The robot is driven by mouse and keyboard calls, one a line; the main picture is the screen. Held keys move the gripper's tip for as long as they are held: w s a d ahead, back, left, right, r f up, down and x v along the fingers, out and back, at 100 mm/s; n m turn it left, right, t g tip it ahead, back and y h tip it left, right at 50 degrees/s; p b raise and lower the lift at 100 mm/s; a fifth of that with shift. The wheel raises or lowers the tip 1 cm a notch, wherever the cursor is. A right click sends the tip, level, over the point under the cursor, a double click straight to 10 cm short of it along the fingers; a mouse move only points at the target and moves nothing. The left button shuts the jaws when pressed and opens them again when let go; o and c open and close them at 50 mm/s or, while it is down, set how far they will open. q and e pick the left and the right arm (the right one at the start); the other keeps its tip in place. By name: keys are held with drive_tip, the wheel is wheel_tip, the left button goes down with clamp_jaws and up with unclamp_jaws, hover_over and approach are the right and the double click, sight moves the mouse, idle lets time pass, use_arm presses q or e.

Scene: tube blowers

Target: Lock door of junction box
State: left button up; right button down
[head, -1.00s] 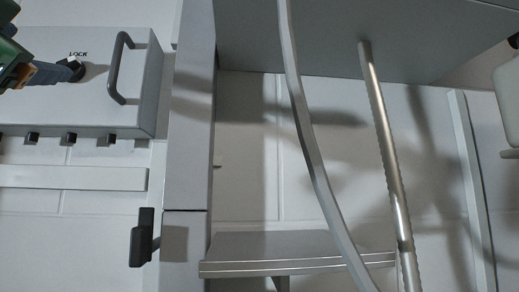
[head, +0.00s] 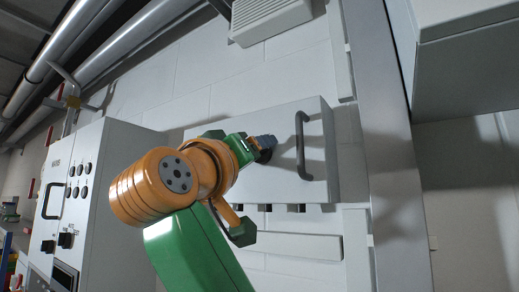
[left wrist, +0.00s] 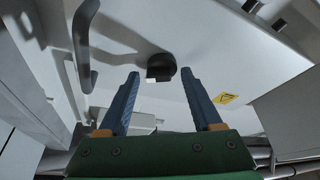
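The junction box (head: 300,110) is a pale grey box on the wall in the head view. Its door shows no visible gap and has a dark bar handle (head: 302,145) near its right edge. In the left wrist view, a black lock knob (left wrist: 160,67) stands on the pale door face, with the handle (left wrist: 84,45) to its left. My left gripper (head: 264,142) is at the door, left of the handle. Its blue fingers (left wrist: 160,75) are open, with the knob just beyond and between the tips; contact is not visible. My right gripper is out of view.
A grey control cabinet (head: 75,190) stands at the left. A vertical metal post (head: 385,150) is just right of the box. A vented unit (head: 270,18) hangs above. A yellow warning label (left wrist: 224,98) is on the surface near the right finger.

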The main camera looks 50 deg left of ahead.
use_arm(q)
drive_tip(key=shift+s, duration=0.15)
clamp_jaws()
drive_tip(key=shift+r+n, duration=0.15)
drive_tip(key=shift+n, duration=0.45)
drive_tip(key=shift+r+n+g+y, duration=0.2)
drive_tip(key=shift+n+g, duration=0.7)
drive_tip(key=shift+n, duration=1.3)
drive_tip(key=shift+r+n+g+y, duration=0.25)
drive_tip(key=shift+n+g, duration=0.65)
drive_tip(key=shift+n, duration=1.3)
drive_tip(key=shift+r+n+g+y, duration=0.1)
drive_tip(key=shift+n+g+y, duration=0.25)
drive_tip(key=shift+n+g, duration=1.2)
drive_tip(key=shift+f+n+t, duration=0.1)
drive_tip(key=shift+n+t, duration=0.45)
drive_tip(key=shift+n, duration=0.4)
